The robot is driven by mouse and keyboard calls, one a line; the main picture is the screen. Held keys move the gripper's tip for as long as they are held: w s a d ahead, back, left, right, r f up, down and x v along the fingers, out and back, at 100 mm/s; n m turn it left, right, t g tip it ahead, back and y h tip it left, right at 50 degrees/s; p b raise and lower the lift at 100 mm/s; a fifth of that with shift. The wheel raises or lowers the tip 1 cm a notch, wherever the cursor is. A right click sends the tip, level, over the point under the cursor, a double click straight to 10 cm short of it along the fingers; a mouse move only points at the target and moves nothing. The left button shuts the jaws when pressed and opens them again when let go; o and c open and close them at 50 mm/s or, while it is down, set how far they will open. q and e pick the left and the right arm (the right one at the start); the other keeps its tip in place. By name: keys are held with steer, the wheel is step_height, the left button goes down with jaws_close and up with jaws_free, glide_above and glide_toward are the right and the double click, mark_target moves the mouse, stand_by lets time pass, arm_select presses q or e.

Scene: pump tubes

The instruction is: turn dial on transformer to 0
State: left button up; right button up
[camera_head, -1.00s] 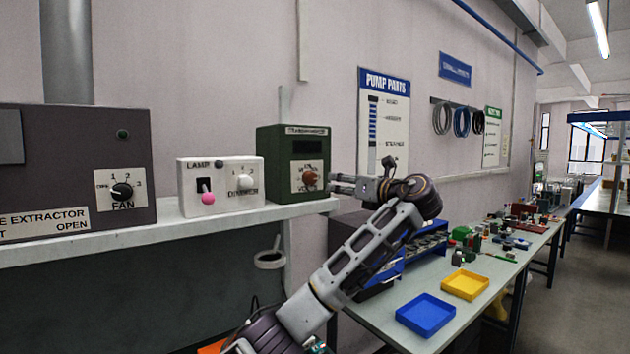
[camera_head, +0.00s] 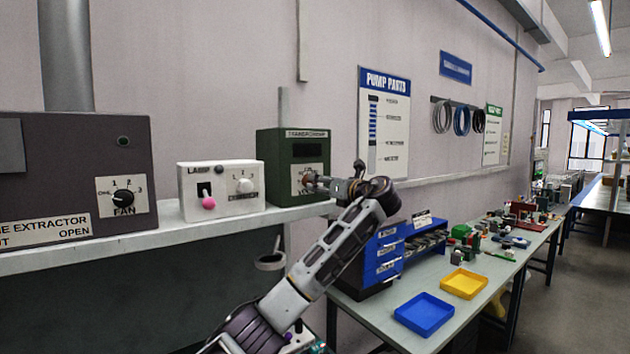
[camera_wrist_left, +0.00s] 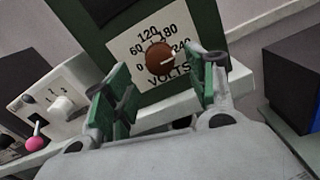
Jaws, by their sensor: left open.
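The green transformer (camera_head: 293,150) stands on the shelf. Its round brown dial (camera_wrist_left: 159,57) sits on a white plate marked 0, 60, 120, 180, 240 and VOLTS in the left wrist view. A pale pointer line on the dial runs toward the right, near the 240 side. My left gripper (camera_wrist_left: 164,78) is open, with its green-padded fingers on either side of the dial in that view; I cannot tell whether they touch it. In the head view my left gripper (camera_head: 318,183) is at the transformer's front and partly hides the dial. My right gripper is not in view.
The white lamp box (camera_head: 221,187) with a pink-tipped switch stands left of the transformer. The dark fan extractor box (camera_head: 75,160) is farther left. The shelf edge (camera_head: 150,237) runs below them. A workbench with a blue tray (camera_head: 425,314) and a yellow tray (camera_head: 464,284) is at right.

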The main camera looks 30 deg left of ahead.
mark_target(313, 182)
arm_select(q)
steer(key=shift+p+x, duration=0.55)
steer(key=shift+x, duration=1.65)
steer(key=c, duration=1)
steer(key=shift+c, duration=0.2)
